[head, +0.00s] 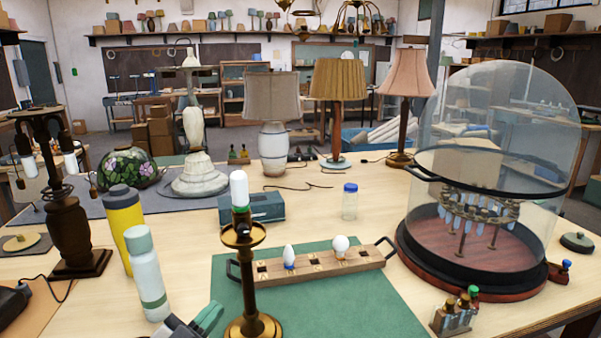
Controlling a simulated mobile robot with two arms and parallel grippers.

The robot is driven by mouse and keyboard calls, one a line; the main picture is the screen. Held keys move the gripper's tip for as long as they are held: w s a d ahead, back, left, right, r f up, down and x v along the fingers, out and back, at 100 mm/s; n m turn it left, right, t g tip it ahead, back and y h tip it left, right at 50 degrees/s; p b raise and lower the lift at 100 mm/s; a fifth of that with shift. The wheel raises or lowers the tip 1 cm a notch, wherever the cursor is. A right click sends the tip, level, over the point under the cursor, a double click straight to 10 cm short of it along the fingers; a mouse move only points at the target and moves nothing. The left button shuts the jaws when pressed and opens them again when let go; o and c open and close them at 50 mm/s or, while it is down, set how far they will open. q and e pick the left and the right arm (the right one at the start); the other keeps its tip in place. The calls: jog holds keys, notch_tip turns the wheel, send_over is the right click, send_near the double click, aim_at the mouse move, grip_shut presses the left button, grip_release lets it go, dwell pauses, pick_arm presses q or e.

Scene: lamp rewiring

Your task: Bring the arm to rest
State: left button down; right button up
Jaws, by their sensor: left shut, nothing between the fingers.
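My left gripper (203,320) shows at the bottom edge, low over the front of the workbench, partly cut off by the frame. Its fingers are shut and empty. It is just left of the brass lamp stand (246,285), which has a white bulb (239,189) upright at its top. A white bottle (149,275) with a pale green cap stands just to the left of the gripper. The stand is on a green mat (350,300). My right gripper is not in view.
A wooden bulb rack (318,263) holds two bulbs on the mat. A yellow flask (127,225) and a dark lamp base (70,232) stand left. A large glass dome (505,130) stands right. Shaded lamps (337,82) line the back. The mat's front right is clear.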

pick_arm(q)
jog(key=s+a+f+n+g+y, duration=0.3)
jog(key=s+f+n+y, duration=0.2)
jog(key=f+y, duration=0.2)
jog(key=s+a+f+n+g+y, duration=0.2)
jog(key=s+a+f+n+y, duration=0.25)
jog(key=f+y, duration=0.2)
jog(key=s+d+f+g+h, duration=0.1)
jog(key=s+f+g, duration=0.35)
jog(key=s, duration=0.45)
jog(key=s+d+f+g+h, duration=0.1)
jog(key=s+f+g, duration=0.2)
jog(key=s+g, duration=0.35)
notch_tip(320, 180, down, 27)
jog(key=s, duration=0.3)
jog(key=s+a+f+m+g, duration=0.1)
jog(key=s+a+f, duration=0.1)
jog(key=s+f, duration=1.3)
jog(key=shift+s+a, duration=0.3)
jog(key=shift+s, duration=0.05)
